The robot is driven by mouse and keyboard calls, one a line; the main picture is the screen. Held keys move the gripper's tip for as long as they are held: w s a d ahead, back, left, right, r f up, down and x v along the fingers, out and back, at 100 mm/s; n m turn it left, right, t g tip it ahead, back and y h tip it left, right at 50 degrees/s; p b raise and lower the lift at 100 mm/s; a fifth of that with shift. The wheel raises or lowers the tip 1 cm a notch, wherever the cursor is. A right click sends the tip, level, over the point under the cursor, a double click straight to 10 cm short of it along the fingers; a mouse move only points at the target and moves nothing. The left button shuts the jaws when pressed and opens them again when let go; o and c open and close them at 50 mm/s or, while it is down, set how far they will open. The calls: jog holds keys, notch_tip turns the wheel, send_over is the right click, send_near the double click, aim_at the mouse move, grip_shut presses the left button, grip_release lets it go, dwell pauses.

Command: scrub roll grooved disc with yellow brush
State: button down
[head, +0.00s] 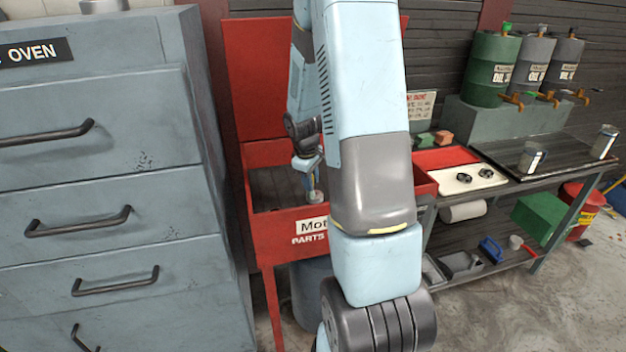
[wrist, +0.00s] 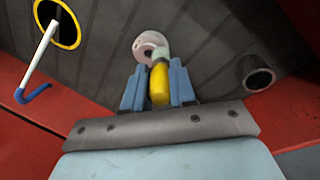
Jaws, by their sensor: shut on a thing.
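My gripper (wrist: 158,88) is shut on the yellow brush (wrist: 159,84), whose yellow part shows between the two blue fingers in the wrist view. A pale greenish part of the brush lies just past the fingertips. It overlaps the edge of a pale pinkish-grey round disc (wrist: 147,44) with a dark centre hole, which I take for the roll grooved disc. I cannot tell whether they touch. In the head view my gripper (head: 309,178) reaches down into the red parts washer (head: 262,232); my arm hides part of the tub.
A grey hollow cylinder (wrist: 258,77) lies at right. The oven cabinet (head: 110,180) stands left; a workbench (head: 545,160) stands right.

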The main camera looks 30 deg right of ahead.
jog(key=shift+s+d+f, duration=0.15)
jog(key=shift+s+d, duration=0.15)
jog(key=shift+d, duration=0.5)
dwell(1.5)
jog(key=shift+d, duration=0.1)
jog(key=shift+w+a, duration=0.1)
jog(key=shift+a, duration=0.1)
dwell(0.6)
jog(key=shift+w+a, duration=0.2)
jog(key=shift+a, duration=0.5)
